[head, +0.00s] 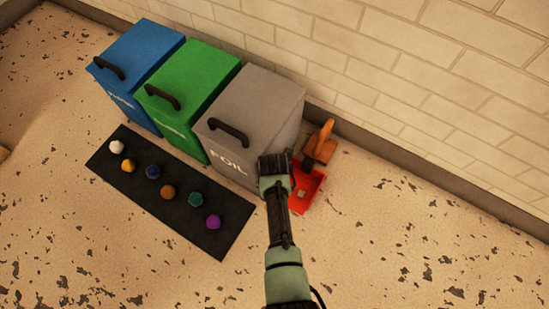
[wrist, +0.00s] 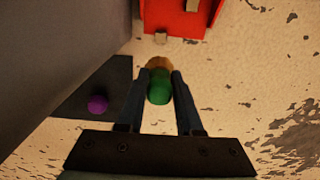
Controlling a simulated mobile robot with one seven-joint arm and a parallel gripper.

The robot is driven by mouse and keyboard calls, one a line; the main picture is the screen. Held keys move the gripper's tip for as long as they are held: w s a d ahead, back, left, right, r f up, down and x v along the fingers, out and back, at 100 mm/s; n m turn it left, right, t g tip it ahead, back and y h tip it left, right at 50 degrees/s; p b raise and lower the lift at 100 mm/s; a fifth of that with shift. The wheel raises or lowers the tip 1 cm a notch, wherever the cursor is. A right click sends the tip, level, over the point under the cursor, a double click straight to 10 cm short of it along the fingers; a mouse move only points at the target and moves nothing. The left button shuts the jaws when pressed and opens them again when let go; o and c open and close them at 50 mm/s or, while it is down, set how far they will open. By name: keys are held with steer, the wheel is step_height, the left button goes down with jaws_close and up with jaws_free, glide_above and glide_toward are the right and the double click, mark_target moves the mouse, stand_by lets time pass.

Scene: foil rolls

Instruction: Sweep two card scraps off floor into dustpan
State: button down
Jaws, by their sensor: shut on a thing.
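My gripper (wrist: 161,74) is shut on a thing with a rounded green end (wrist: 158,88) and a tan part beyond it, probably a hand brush. The gripper also shows in the head view (head: 275,163), where the held thing is hidden. The red dustpan (wrist: 176,25) lies just ahead of the fingers, and in the head view (head: 307,197) to their right. One card scrap (wrist: 193,5) lies in the dustpan. Another small scrap (wrist: 160,38) is at the pan's near edge, close ahead of the held thing. I cannot tell if it touches the pan.
A grey FOIL bin (head: 255,110) stands left of the dustpan, beside green (head: 190,85) and blue (head: 140,55) bins. A black mat (head: 140,185) holds several coloured balls. An orange-brown object (head: 320,148) is behind the pan, near the brick wall. The floor at right is clear but flecked dark.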

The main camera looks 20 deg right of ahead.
steer(key=shift+f, duration=0.1)
steer(key=shift+m+t+h, duration=0.3)
steer(key=shift+h, duration=0.3)
steer(key=shift+s+a+f+b, duration=0.2)
steer(key=shift+a+f+b, duration=0.3)
steer(key=shift+f, duration=0.6)
steer(key=shift+s+a+f+b, duration=0.2)
steer(key=shift+a+f+b, duration=0.15)
steer(key=shift+f+b, duration=0.6)
steer(key=shift+s+a+f+b, duration=0.2)
steer(key=shift+a+f+b, duration=0.2)
steer(key=shift+f, duration=0.9)
steer(key=shift+f, duration=0.1)
steer(key=shift+d, duration=0.1)
steer(key=shift+w+d, duration=0.2)
steer(key=shift+d, duration=0.05)
steer(key=shift+w+d, duration=0.25)
steer(key=shift+d, duration=0.15)
steer(key=shift+w+d+b, duration=0.4)
steer(key=shift+d, duration=0.2)
steer(key=shift+w+d, duration=0.2)
steer(key=shift+d, duration=0.15)
steer(key=shift+w+d, duration=0.1)
